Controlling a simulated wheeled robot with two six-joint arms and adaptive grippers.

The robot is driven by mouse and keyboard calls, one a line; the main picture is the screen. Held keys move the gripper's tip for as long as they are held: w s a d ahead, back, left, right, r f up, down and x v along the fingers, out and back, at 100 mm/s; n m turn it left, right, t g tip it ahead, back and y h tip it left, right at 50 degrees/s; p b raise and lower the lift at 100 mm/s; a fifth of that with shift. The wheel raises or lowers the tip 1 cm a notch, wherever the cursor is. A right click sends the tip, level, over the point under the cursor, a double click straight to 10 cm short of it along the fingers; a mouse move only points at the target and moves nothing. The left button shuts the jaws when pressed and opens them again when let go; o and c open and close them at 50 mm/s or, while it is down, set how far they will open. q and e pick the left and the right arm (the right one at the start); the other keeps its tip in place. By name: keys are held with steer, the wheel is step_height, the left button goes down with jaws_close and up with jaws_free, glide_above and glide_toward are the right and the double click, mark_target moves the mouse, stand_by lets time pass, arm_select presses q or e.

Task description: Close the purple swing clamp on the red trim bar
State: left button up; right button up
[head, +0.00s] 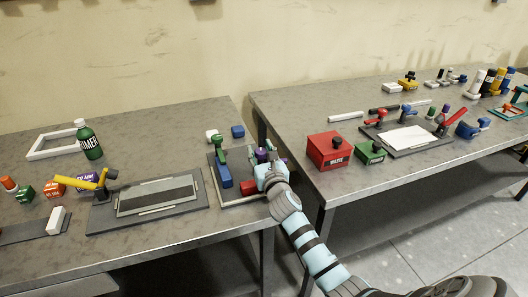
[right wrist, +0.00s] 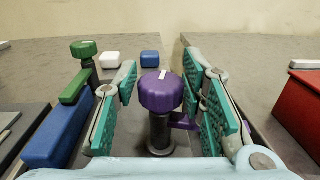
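The purple swing clamp (head: 261,155) stands on a small dark plate on the left table. In the right wrist view its round purple knob (right wrist: 160,91) tops an upright dark post, with a purple arm (right wrist: 184,122) pointing right. The red trim bar (head: 249,188) lies in front of the clamp in the head view and is not visible in the right wrist view. My right gripper (head: 269,168) is open, its teal-padded fingers on either side of the purple knob with gaps visible. My left gripper is out of view.
A green clamp (head: 220,150) with a blue bar (head: 222,176) stands just left of the purple clamp. White and blue blocks (head: 238,131) lie behind. A red box (head: 328,151) stands on the right table, across a gap between the tables.

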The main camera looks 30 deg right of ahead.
steer(key=shift+o, duration=0.6)
steer(key=v, duration=1.2)
